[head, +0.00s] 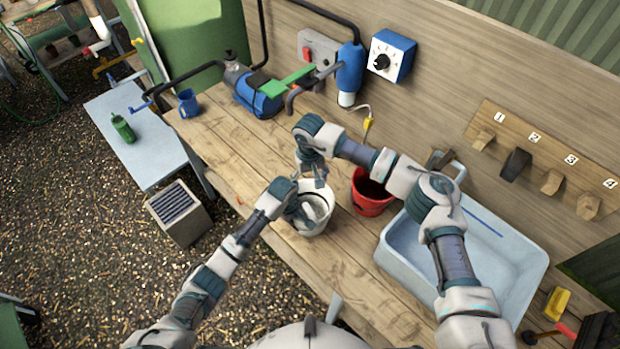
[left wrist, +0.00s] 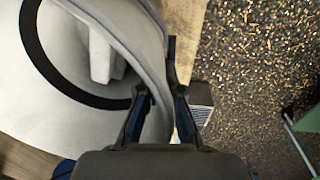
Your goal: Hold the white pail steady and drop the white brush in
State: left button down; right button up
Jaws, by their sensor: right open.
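The white pail (head: 318,222) stands on the wooden bench, and it fills the left part of the left wrist view (left wrist: 60,125). My left gripper (head: 294,210) is at its near left rim. In the left wrist view the fingers (left wrist: 160,105) lie on both sides of the pail wall and are shut on it. A pale, blocky piece (left wrist: 102,55) shows inside the pail and looks like part of the white brush; the rest is hidden. My right gripper (head: 313,178) is open just above the pail's far rim, with nothing seen between its fingers.
A red bucket (head: 370,205) stands close right of the pail, with a pale blue basin (head: 400,257) beyond it. A blue pump (head: 258,95) and blue mug (head: 188,103) are at the bench's far left. Bare bench (head: 235,150) lies left of the pail.

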pick_arm(q)
jog(key=c, duration=1.2)
grip_release()
jog(key=shift+c, duration=0.2)
notch_tip(320, 180, up, 12)
jog(key=shift+s+a, duration=0.35)
jog(key=shift+a, duration=0.1)
jog(key=shift+f, duration=0.1)
